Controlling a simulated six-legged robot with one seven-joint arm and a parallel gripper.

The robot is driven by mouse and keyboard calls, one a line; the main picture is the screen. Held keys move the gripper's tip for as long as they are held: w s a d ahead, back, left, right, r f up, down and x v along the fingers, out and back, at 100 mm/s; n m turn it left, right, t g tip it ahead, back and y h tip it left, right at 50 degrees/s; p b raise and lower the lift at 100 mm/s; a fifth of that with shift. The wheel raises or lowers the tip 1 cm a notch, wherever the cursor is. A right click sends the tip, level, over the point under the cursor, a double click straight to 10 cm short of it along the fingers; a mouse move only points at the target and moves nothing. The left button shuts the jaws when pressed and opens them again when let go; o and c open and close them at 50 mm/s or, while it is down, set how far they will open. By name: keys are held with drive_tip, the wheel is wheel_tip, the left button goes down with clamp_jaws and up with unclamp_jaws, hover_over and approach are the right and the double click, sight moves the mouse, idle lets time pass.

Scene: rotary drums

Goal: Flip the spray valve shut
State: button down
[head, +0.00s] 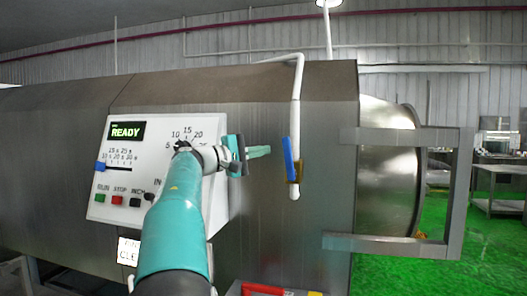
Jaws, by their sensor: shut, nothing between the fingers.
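The spray valve is on a white pipe (296,90) that comes over the top of the drum housing and hangs down its front. Its blue lever (289,158) lies roughly upright along the pipe, beside a brass valve body (297,170). My gripper (268,151) is to the left of the lever, its teal fingers pointing right. The fingers are shut with nothing between them. A gap shows in the picture between the fingertips and the blue lever; the distance in depth is hard to judge.
A white control panel (100,208) with a green READY display (126,131) and coloured buttons is behind my arm at left. A metal frame (457,190) juts out around the drum's end (402,175) at right. A red-and-yellow item (262,290) is at the bottom edge.

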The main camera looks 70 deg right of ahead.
drive_tip(key=v, duration=1)
drive_tip(key=shift+w, duration=0.25)
drive_tip(key=shift+f, duration=0.1)
drive_tip(key=w+a+f+n+t+y, duration=0.25)
drive_tip(key=a+f+t, duration=0.35)
drive_tip(key=a+f, duration=0.4)
drive_tip(key=w+a+f+n+t+y, duration=0.1)
drive_tip(key=a+f+n+t+y, duration=0.1)
drive_tip(key=a+f+t+y, duration=0.5)
drive_tip(key=s+a+f+t+y, duration=0.1)
drive_tip(key=s+a+f+y, duration=0.1)
drive_tip(key=a+f, duration=0.4)
drive_tip(key=s+a+f+n+t+y, duration=0.1)
drive_tip(key=a+f, duration=0.5)
drive_tip(key=a, duration=1)
drive_tip(key=s+a+f+t+y, duration=0.1)
drive_tip(key=s+a+f+y, duration=0.2)
drive_tip(key=a, duration=0.8)
wheel_tip(320, 180, down, 4)
drive_tip(key=s, duration=0.2)
drive_tip(key=shift+s+t, duration=0.35)
drive_tip(key=shift+t, duration=0.05)
